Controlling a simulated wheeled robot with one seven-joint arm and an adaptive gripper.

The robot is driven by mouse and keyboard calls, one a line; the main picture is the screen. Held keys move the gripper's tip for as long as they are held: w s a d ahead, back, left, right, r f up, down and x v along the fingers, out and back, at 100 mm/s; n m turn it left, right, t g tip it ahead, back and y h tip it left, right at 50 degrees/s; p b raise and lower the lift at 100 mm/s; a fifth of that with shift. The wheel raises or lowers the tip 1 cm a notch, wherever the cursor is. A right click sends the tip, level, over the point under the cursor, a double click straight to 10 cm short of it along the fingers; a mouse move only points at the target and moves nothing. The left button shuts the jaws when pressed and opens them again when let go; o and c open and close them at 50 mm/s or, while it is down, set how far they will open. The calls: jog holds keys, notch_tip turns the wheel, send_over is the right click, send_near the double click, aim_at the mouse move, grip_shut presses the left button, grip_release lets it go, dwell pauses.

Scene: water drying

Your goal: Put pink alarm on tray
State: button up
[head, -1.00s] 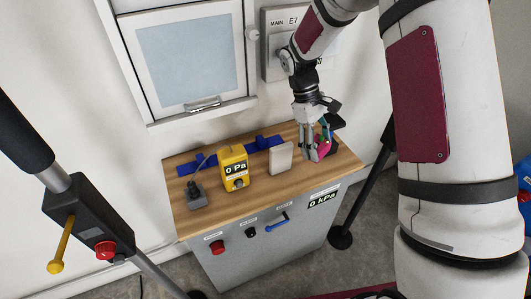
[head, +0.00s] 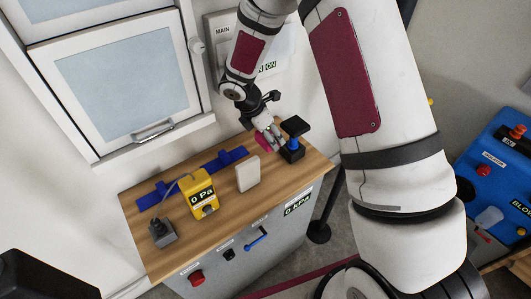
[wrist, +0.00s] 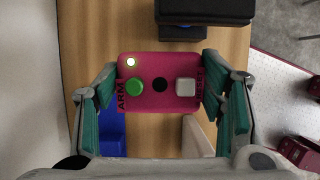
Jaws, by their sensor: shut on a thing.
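The pink alarm is a flat pink box (wrist: 160,104) with a green button marked ARM, a dark round spot in the middle, a pale square button marked RESET and a small lit lamp. In the head view only a bit of the alarm (head: 263,142) shows, over the back right of the wooden counter. My gripper (wrist: 160,92) is shut on it, with green finger pads at its left and right sides. The gripper also shows in the head view (head: 268,138). I cannot tell how high the alarm is above the counter. I cannot make out a tray.
A pale block (head: 248,175), yellow gauge (head: 203,196), grey device (head: 161,232) and blue holders (head: 225,160) stand on the counter (head: 222,232). A blue box (head: 490,165) is at the far right.

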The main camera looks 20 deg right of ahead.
jog(key=shift+f, duration=4)
jog(key=shift+f, duration=0.1)
jog(key=o, duration=1.3)
jog(key=shift+c, duration=0.2)
